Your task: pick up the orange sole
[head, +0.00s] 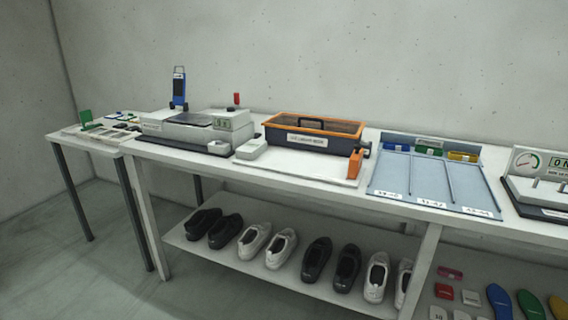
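The orange sole (557,307) lies on the lower shelf at the bottom right corner, and the picture's edge cuts part of it off. A green sole (530,305) and a blue sole (499,300) lie to its left on the same shelf. Neither of my grippers shows in the head view, so I cannot see where they are or whether they hold anything.
The white workbench (222,167) holds an orange-rimmed bin (313,139), a grey machine, a blue-grey divided tray (393,181) and a dial gauge unit (530,160). Black and white shoes (254,240) line the lower shelf. Floor at the lower left is clear.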

